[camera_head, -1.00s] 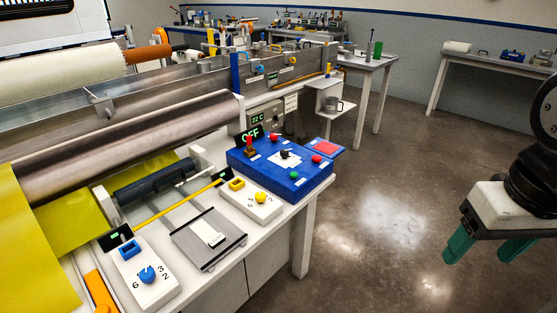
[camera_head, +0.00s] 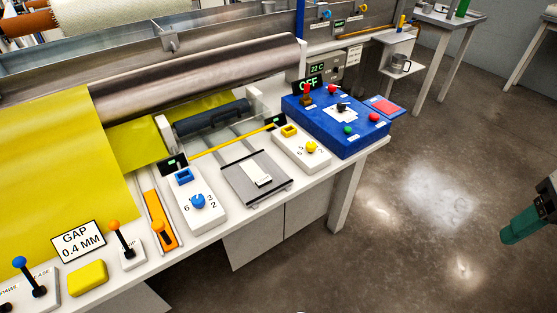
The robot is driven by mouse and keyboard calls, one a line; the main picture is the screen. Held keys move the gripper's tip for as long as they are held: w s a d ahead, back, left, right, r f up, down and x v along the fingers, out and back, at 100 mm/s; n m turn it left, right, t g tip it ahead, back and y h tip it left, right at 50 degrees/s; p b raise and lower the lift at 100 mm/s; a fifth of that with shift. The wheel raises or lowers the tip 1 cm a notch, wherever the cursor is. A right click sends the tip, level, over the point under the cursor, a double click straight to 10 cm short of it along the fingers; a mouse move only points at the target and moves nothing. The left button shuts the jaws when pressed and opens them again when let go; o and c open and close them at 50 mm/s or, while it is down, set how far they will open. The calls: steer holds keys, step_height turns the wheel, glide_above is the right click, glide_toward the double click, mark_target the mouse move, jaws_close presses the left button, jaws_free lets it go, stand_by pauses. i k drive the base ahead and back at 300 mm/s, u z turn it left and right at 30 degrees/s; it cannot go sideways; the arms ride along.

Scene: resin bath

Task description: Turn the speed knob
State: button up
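A blue pointer knob (camera_head: 198,201) sits on a white box with printed digits around it, near the front of the bench. A yellow knob (camera_head: 311,147) sits on a second numbered white box further right. A black knob (camera_head: 342,106) is on the blue control box (camera_head: 345,137). The labels are too small to tell which one is the speed knob. My gripper (camera_head: 525,224) is at the right edge, over the floor, far from all the knobs. One green finger shows; the other is cut off by the frame. It touches nothing visible.
Levers (camera_head: 125,240), an orange slider (camera_head: 161,232) and a yellow block (camera_head: 88,278) line the bench front at left. A steel roller (camera_head: 200,75) and yellow sheet (camera_head: 60,150) lie behind. A grey plate (camera_head: 255,177) separates the white boxes. Floor at right is clear.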

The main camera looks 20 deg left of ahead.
mark_target(341, 106)
steer(key=u, duration=0.3)
steer(key=i, duration=1.05)
steer(key=u, duration=0.15)
